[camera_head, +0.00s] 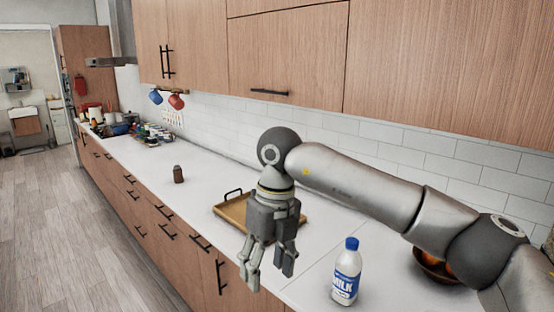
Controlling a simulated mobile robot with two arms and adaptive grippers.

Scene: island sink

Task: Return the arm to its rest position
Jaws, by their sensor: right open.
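My right gripper (267,268) hangs pointing down above the front edge of the counter, with its fingers apart and nothing between them. My left gripper is not in view.
A wooden tray (232,212) with black handles lies on the counter (150,172) behind my gripper. A milk bottle (346,275) stands upright to its right. A bowl (432,268) with orange fruit is partly hidden by my arm. A small brown jar (178,174) stands farther left.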

